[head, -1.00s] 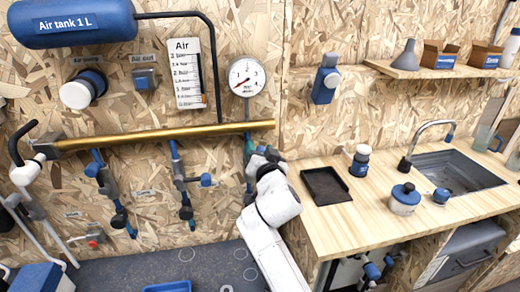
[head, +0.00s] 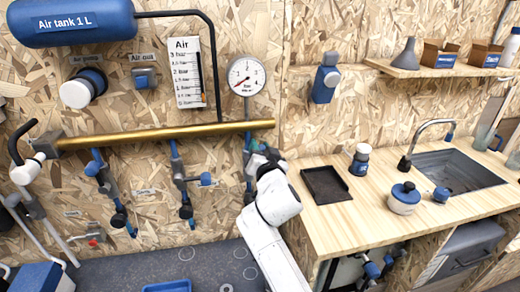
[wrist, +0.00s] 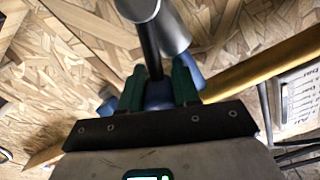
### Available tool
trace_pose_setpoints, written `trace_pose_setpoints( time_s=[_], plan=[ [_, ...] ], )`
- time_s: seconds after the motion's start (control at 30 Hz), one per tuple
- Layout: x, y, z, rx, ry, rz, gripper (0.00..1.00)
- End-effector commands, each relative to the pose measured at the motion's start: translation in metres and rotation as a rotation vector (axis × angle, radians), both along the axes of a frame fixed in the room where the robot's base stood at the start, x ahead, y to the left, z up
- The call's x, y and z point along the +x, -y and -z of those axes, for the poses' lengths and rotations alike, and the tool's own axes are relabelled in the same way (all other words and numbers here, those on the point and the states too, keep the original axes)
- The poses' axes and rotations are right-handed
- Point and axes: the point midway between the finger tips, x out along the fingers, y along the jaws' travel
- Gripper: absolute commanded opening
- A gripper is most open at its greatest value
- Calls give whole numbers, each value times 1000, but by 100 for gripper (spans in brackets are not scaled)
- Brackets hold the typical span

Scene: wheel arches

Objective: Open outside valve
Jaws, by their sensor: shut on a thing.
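Several valves hang on vertical pipes below a brass pipe (head: 170,133) on the chipboard wall. My gripper (head: 262,158) is at the rightmost of these pipes, under the round gauge (head: 246,75). In the wrist view my gripper's green fingers (wrist: 158,88) are shut on a blue valve handle (wrist: 158,97). A dark stem and a grey cylindrical part (wrist: 170,25) show just beyond the fingers. My wrist hides much of this valve in the head view. The valve labels are too small to read, so I cannot tell which one is marked outside.
A blue air tank (head: 72,20) and an Air scale (head: 187,72) are on the wall above. A wooden counter (head: 340,230) with a black tray (head: 326,186) and a sink (head: 455,171) stands close on the right of my arm.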

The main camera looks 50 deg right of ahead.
Motion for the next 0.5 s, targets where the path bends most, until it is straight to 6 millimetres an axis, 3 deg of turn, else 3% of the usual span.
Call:
trace_pose_setpoints(
  time_s=[0.17,0.5],
  plan=[
    [2,-3,0,-35,-23,-2,0],
    [15,-22,-4,-294,-198,-1,0]
  ],
)
